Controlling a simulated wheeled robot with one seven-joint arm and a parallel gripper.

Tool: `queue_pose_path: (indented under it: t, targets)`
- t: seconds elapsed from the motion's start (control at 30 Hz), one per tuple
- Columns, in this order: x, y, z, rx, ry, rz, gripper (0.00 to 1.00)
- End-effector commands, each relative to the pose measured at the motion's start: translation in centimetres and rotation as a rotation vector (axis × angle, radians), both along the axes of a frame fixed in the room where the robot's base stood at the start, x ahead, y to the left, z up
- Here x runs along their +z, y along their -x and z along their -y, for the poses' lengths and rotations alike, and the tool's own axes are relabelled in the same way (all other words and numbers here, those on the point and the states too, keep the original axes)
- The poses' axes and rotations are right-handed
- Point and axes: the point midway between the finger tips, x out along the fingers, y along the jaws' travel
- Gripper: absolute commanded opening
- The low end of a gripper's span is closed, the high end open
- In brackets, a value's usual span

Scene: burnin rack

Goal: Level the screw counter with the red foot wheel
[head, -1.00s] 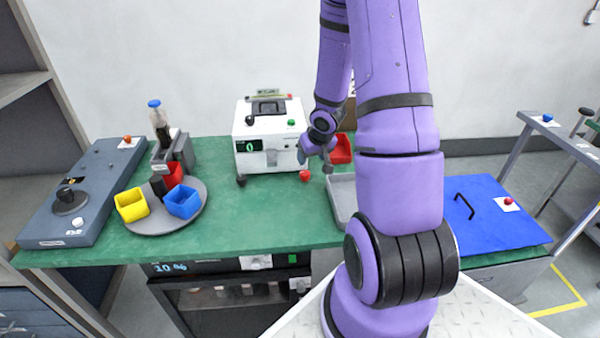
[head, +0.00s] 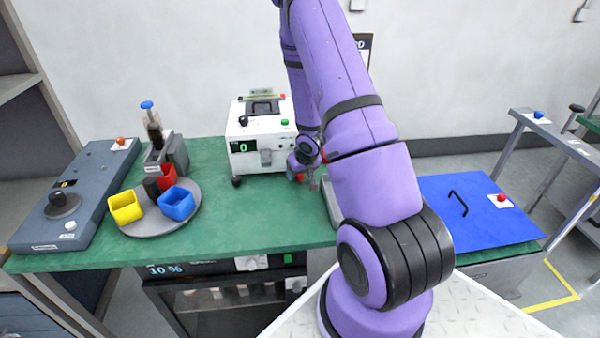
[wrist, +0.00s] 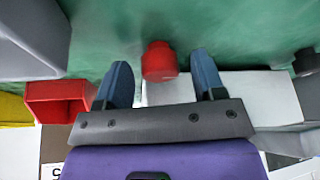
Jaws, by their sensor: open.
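The screw counter (head: 248,136) is a white box with a green 0 on its display, at the back of the green bench. A greenish level strip (head: 262,92) sits on its top; its bubble is too small to read. The red foot wheel (head: 299,178) is under its front right corner, partly covered by my gripper (head: 303,172). In the wrist view the red foot wheel (wrist: 160,62) lies between the two blue fingertips of my gripper (wrist: 160,78), with a gap on each side. My gripper is open and appears not to touch the wheel.
A red bin (wrist: 58,100) is beside the counter in the wrist view. A grey tray (head: 332,205) lies in front, partly hidden by my arm. A round plate (head: 150,222) with coloured cups stands left. The green bench (head: 245,215) is clear before the counter.

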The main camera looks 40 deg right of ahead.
Motion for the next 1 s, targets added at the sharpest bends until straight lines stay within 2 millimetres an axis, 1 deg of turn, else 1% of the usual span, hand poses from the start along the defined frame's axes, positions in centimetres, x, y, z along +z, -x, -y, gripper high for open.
queue_pose_path:
  t: [0.2, 0.27, 0.3, 0.37, 0.4, 0.43, 0.67, 1.0]
  targets:
    - [0.0, -0.01, 0.0, 0.0, 0.0, 0.0, 0.63]
    - [0.0, 0.0, 0.0, 0.0, 0.0, 0.0, 0.49]
    - [0.0, 0.0, 0.0, 0.0, 0.0, 0.0, 0.4]
    - [0.0, 0.0, -0.01, 0.0, 0.0, 0.0, 0.26]
    - [0.01, 0.0, -0.01, 0.0, 0.0, 0.0, 0.17]
    - [0.01, 0.0, -0.01, 0.0, 0.0, 0.0, 0.14]
    - [-0.01, 0.05, 0.08, 0.034, -0.002, 0.0, 0.14]
    - [-0.03, 0.08, 0.12, 0.23, -0.003, -0.001, 0.14]
